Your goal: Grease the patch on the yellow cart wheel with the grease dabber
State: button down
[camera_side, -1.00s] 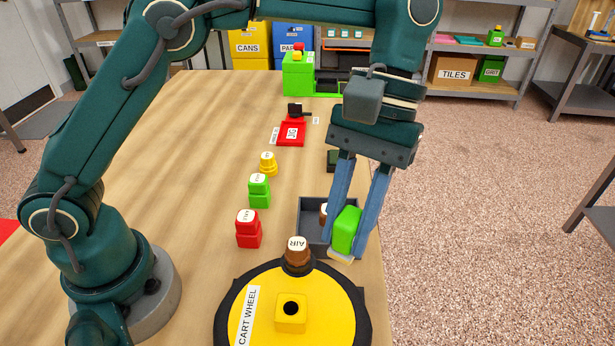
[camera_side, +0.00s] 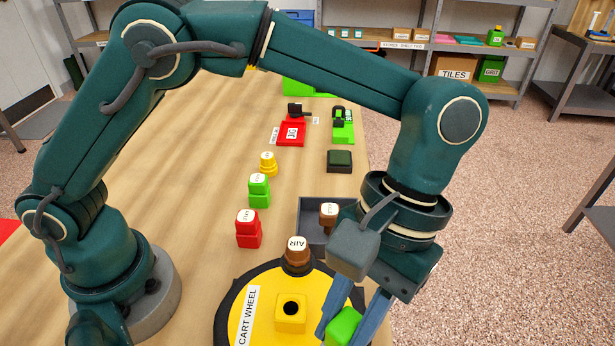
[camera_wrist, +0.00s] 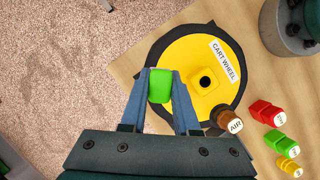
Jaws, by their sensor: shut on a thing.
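My gripper (camera_side: 341,335) is shut on the green grease dabber (camera_side: 343,326) and holds it over the right part of the yellow cart wheel (camera_side: 262,318). In the wrist view the dabber (camera_wrist: 160,86) sits between both fingertips, over the wheel's edge away from the AIR cap. The dabber's lower end is hidden, so I cannot tell whether it touches the wheel. The wheel (camera_wrist: 190,55) has a dark rim, a CART WHEEL label and a raised square hub with a dark hole. I cannot make out the patch.
The brown AIR cap (camera_side: 297,253) stands at the wheel's far edge. Behind it is a dark grey tray (camera_side: 308,218) with another brown-capped piece (camera_side: 329,214). Red (camera_side: 249,229), green (camera_side: 259,190) and yellow (camera_side: 267,164) labelled pieces stand to the left. Bare floor lies right of the table.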

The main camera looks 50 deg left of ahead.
notch_tip(320, 180, down, 4)
jog(key=shift+r, duration=0.25)
jog(key=shift+w+a+f, duration=0.2)
jog(key=shift+w+a, duration=2.15)
jog(key=shift+a, duration=0.05)
jog(key=shift+s+d, duration=2.25)
jog(key=shift+s+d+r, duration=0.1)
jog(key=shift+s+d, duration=0.05)
jog(key=shift+d, duration=0.05)
jog(key=shift+a+r, duration=0.1)
jog(key=shift+r, duration=3.85)
